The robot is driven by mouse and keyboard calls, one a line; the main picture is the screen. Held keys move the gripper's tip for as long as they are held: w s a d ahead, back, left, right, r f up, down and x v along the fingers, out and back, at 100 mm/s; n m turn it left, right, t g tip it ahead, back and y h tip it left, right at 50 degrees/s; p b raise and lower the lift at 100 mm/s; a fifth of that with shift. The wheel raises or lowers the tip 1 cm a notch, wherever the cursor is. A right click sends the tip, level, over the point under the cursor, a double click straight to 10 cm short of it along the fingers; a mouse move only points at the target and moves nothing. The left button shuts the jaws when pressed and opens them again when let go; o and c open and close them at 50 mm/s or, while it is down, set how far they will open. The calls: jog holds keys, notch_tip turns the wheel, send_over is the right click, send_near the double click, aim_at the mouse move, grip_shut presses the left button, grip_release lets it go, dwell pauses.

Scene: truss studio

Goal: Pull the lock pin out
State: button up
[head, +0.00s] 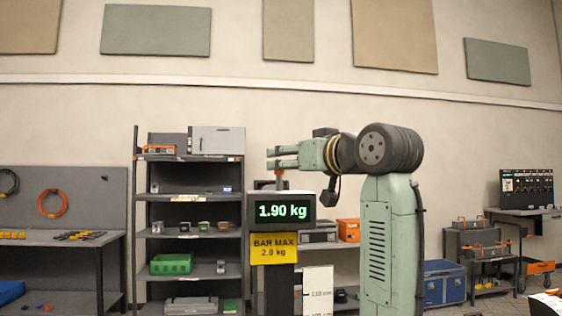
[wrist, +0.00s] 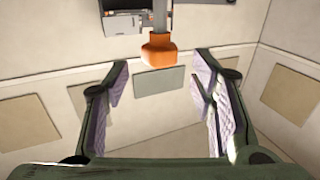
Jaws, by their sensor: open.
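An orange knob (wrist: 158,50) on a grey shaft, which looks like the lock pin, shows at the top middle of the wrist view. In the head view a small orange piece (head: 279,173) stands above the display box, close by the lower finger. My gripper (wrist: 160,85) is open and empty. Its two fingers are spread wide, and the knob lies in line with the gap, towards their far ends. In the head view my gripper (head: 273,158) points left above the box. I cannot tell whether a finger touches the knob.
The display box (head: 282,211) reads 1.90 kg, and a yellow sign (head: 273,248) below it says BAR MAX 2.0 kg. A dark shelf (head: 190,160) with bins stands behind on the left. A workbench (head: 60,240) is at far left. The space around the fingers looks clear.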

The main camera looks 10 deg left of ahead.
jog(key=v, duration=0.7)
jog(key=shift+s+d, duration=0.2)
